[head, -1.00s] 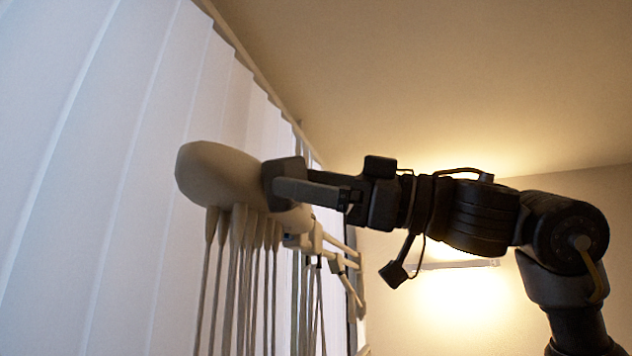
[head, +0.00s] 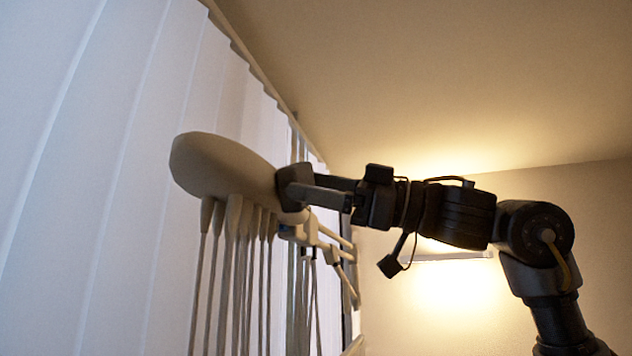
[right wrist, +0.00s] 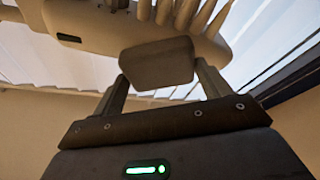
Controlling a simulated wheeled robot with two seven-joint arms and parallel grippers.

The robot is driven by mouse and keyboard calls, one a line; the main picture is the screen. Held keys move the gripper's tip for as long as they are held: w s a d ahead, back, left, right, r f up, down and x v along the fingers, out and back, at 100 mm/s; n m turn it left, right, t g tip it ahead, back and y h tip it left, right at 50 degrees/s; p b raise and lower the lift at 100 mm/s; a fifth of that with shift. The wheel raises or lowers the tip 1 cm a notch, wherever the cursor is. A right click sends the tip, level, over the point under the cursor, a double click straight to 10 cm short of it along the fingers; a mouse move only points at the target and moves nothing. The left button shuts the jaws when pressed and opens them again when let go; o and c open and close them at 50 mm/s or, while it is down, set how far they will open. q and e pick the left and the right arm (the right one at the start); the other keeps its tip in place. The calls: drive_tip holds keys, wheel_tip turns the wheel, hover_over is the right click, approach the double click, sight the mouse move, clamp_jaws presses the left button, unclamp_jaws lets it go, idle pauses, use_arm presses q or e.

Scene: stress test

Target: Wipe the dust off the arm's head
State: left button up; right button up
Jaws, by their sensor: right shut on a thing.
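The arm's head (head: 222,168) is a long, pale rounded body in the head view, with several hoses hanging from its underside. Its pale surface also fills the top of the right wrist view (right wrist: 95,28). My right gripper (head: 308,188) is at its right end, shut on a dark grey block (head: 292,183). In the right wrist view the block (right wrist: 156,66) sits between the two fingers, against or very near the head; exact contact cannot be told. I cannot make out dust on the head. My left gripper is not in view.
Pale hoses (head: 230,270) hang below the head. A jointed pale support arm (head: 325,243) stands behind it, to the right. White vertical blinds (head: 90,150) are at the left. A lit wall lamp (head: 450,256) is behind my right arm. The space above the head looks clear.

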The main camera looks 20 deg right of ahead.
drive_tip(key=shift+w+d+f, duration=0.1)
drive_tip(key=shift+w+d, duration=0.3)
drive_tip(key=shift+w, duration=0.25)
drive_tip(key=shift+w, duration=0.1)
drive_tip(key=w+d, duration=0.1)
drive_tip(key=w, duration=0.1)
drive_tip(key=shift+w+d, duration=0.3)
drive_tip(key=shift+d, duration=0.1)
drive_tip(key=shift+a, duration=0.1)
